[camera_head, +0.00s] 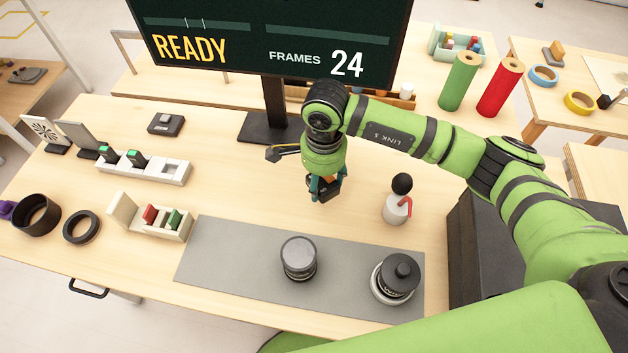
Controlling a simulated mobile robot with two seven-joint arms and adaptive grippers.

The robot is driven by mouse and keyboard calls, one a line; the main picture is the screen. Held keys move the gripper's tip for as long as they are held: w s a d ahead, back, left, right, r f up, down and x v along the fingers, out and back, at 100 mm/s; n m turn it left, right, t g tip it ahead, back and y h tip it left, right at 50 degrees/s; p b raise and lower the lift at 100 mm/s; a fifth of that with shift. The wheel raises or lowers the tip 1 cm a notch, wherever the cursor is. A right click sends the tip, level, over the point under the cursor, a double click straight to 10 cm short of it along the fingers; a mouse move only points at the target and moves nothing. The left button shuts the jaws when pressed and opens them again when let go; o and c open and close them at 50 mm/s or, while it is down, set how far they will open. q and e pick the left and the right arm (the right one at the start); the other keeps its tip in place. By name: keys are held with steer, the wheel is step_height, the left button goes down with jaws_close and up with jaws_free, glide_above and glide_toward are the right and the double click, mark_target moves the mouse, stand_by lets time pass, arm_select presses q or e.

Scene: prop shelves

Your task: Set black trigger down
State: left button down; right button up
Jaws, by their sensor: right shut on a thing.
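My right gripper (326,187) hangs pointing down over the table (238,183), in front of the monitor stand. Its teal fingers are shut on a small dark block, the black trigger (328,193), largely hidden by the fingers. I cannot tell whether the trigger touches the table. My left gripper is not in view.
A grey mat (225,258) with a dark lens (299,258) and another round black piece (395,275) lies in front. A blower bottle (397,207) stands right of the gripper. A monitor (270,40) stands behind. Bare wood lies left of the gripper.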

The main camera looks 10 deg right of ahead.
steer(key=shift+w+a+f, duration=0.3)
steer(key=shift+w+f, duration=0.1)
steer(key=shift+w, duration=0.15)
steer(key=shift+w+a+f, duration=0.3)
steer(key=shift+w+f, duration=0.1)
steer(key=shift+w, duration=0.15)
step_height(320, 180, down, 3)
steer(key=shift+p, duration=0.9)
steer(key=shift+f, duration=0.5)
steer(key=shift+f, duration=0.1)
steer(key=o, duration=0.9)
steer(key=shift+f, duration=0.1)
steer(key=o, duration=0.4)
